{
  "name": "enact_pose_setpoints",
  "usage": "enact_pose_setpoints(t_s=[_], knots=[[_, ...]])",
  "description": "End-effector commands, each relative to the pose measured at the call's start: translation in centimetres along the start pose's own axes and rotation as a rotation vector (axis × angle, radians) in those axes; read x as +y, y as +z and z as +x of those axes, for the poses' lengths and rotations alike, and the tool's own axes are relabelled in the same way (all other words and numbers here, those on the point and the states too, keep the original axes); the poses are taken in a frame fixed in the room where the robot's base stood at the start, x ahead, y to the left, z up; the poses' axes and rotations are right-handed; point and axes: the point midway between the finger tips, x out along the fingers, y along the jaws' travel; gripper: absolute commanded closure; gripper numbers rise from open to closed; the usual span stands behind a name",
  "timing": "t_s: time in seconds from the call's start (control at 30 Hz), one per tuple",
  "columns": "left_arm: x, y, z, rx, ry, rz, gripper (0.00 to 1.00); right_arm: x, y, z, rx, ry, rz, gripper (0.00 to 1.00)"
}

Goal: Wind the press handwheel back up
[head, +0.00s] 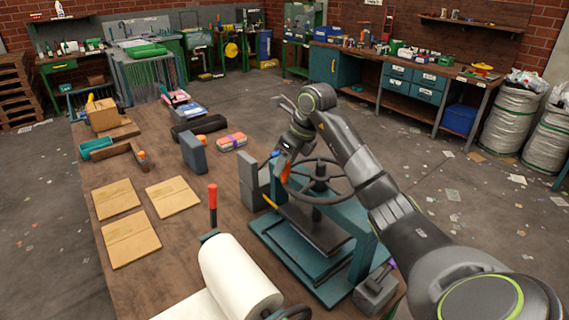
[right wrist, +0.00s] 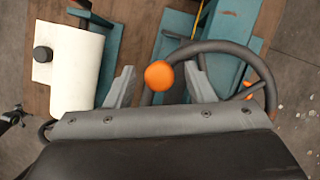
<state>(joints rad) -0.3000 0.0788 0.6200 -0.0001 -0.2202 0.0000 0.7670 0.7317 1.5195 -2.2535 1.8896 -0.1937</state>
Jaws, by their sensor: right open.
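The press (head: 300,250) is a teal frame on the bench with a dark plate. Its dark spoked handwheel (head: 335,190) lies level on top; the rim also shows in the right wrist view (right wrist: 225,47). An orange knob (right wrist: 158,75) sits at the rim. My right gripper (head: 284,160) reaches down over the wheel's left side. In the right wrist view its two grey fingers stand apart, one on each side of the knob, with gaps visible. The gripper is open and partly hides the knob in the head view. My left gripper is not in view.
Brown cardboard sheets (head: 130,238) lie to the left. A grey-blue block (head: 194,152) and a wrapped bundle (head: 232,142) stand farther back.

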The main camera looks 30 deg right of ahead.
Motion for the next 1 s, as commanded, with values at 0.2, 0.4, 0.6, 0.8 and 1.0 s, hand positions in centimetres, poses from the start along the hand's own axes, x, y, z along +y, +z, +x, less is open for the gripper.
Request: enact_pose_setpoints(t_s=[0.2, 0.4, 0.6, 0.8, 1.0], knots=[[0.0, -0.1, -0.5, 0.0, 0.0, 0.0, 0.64, 0.0, 0.0, 1.5, 0.0, 0.0, 0.0, 0.51], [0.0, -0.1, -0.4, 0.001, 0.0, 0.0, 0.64, 0.0, 0.0, 1.6, 0.0, -0.002, 0.0, 0.51], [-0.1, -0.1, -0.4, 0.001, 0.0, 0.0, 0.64, 0.0, 0.0, 1.6, 0.0, -0.001, 0.0, 0.68], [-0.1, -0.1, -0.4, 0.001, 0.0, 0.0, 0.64, 0.0, 0.0, 1.6, 0.0, -0.002, 0.0, 0.94], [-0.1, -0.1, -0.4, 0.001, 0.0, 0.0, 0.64, 0.0, 0.0, 1.6, -0.001, -0.002, 0.0, 1.0]])
